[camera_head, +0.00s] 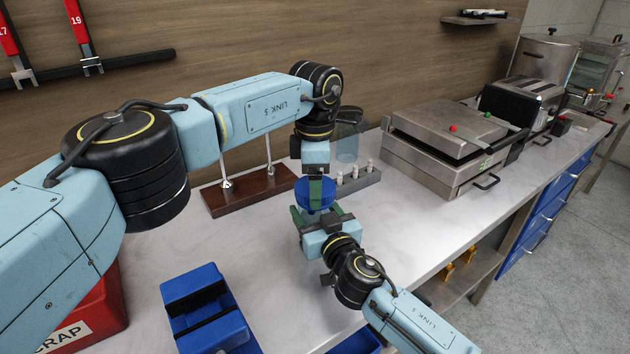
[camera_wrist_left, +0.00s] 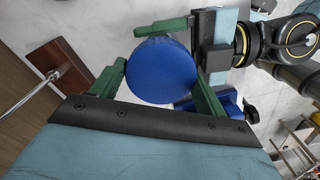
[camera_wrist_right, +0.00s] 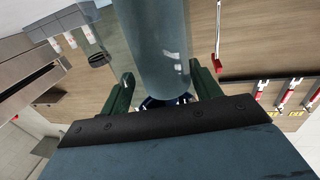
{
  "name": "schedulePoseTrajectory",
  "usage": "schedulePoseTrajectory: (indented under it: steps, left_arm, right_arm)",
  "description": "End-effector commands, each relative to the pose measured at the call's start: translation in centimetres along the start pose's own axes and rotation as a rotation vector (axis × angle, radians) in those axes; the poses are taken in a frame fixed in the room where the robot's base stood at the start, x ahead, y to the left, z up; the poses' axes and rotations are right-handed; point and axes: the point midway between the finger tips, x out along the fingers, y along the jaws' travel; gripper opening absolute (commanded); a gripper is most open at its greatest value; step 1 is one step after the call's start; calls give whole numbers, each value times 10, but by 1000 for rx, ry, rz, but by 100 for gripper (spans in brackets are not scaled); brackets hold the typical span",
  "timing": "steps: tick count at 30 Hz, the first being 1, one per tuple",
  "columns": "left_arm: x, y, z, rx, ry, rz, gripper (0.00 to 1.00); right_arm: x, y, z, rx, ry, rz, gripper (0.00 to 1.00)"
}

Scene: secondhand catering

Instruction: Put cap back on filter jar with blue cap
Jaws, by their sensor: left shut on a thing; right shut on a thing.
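The round blue cap (camera_head: 313,199) shows in the head view below my left gripper (camera_head: 315,182). In the left wrist view the cap (camera_wrist_left: 162,70) is a flat blue disc between that gripper's green fingers, which are shut on it. My right gripper (camera_head: 322,216) comes in from the near side at about the cap's height. In the right wrist view, which appears upside down, a clear grey-blue jar (camera_wrist_right: 157,40) stands between its fingers, shut on it. A blue rim (camera_wrist_right: 165,102) shows at the jar's cap end. Whether the cap is seated is hidden. The head view hides the jar's body.
Another clear jar with a dark top (camera_head: 347,145) stands behind, by a grey block with white pegs (camera_head: 357,181). A brown wooden stand (camera_head: 240,196) with metal rods is left. A blue holder (camera_head: 205,310) and red scrap bin (camera_head: 105,315) are nearer. A steel press (camera_head: 450,145) is right.

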Motion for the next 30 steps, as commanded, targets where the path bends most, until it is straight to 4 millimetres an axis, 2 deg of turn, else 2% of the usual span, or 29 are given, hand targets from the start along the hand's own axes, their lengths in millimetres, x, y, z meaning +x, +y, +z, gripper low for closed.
schedulePoseTrajectory:
  steps: [3,7,12,13,18,26,30]
  left_arm:
    - [0,-1,2,219,-2,-1,47]
    - [0,-1,2,423,-2,-1,47]
    - [0,-1,2,445,-2,-2,47]
    - [0,-1,2,445,-2,-2,77]
    - [0,-1,1,443,-1,-2,99]
    - [0,0,1,441,0,-1,100]
    - [-9,0,1,440,0,0,100]
  right_arm:
    - [0,-2,1,1,-1,-3,0]
    - [0,-2,1,1,-1,-3,0]
    - [0,-1,1,1,-1,-3,0]
    - [0,-1,1,1,-1,-3,0]
    - [0,-1,1,1,-1,-2,0]
    - [0,-1,1,1,-1,-1,0]
    - [0,0,1,1,-1,-1,0]
